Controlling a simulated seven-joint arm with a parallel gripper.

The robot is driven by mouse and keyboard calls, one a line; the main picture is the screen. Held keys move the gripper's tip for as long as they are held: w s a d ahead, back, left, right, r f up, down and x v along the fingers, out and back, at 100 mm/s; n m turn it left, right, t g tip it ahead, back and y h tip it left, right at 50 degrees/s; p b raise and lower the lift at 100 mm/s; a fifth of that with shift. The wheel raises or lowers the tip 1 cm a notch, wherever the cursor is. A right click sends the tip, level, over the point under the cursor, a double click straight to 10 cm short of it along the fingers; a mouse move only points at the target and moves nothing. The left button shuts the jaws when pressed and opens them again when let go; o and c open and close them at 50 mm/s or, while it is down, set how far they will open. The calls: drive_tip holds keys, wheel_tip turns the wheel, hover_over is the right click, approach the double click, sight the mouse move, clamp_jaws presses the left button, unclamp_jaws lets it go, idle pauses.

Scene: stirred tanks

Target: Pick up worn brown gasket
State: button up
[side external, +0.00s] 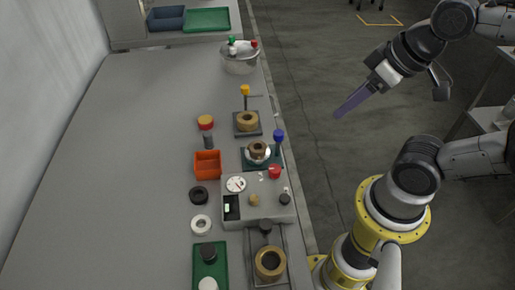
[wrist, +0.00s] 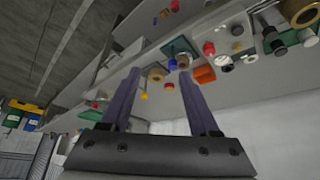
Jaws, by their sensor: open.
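Several brown rings are in view, and I cannot tell which is the worn gasket. In the side view, one brown ring (side external: 247,120) sits on a dark square plate. A smaller brown ring (side external: 258,149) sits on a white round part over a green base. A larger brown ring (side external: 270,263) is at the near end of the bench. My gripper (side external: 338,115) is raised over the floor side, right of the bench and apart from every ring. In the wrist view its two fingers (wrist: 159,73) are spread and empty, with bench parts showing far beyond them.
The grey bench (side external: 110,170) is clear on its left. An orange bin (side external: 207,165), a black ring (side external: 199,195), a white ring (side external: 201,225) and a gauge box (side external: 258,206) stand among the rings. Blue-topped (side external: 279,137) and yellow-topped (side external: 245,92) posts rise nearby. A metal bowl (side external: 240,62) is farther back.

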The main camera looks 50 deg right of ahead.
idle(0.4)
drive_tip(key=o, duration=0.4)
drive_tip(key=shift+o, duration=0.2)
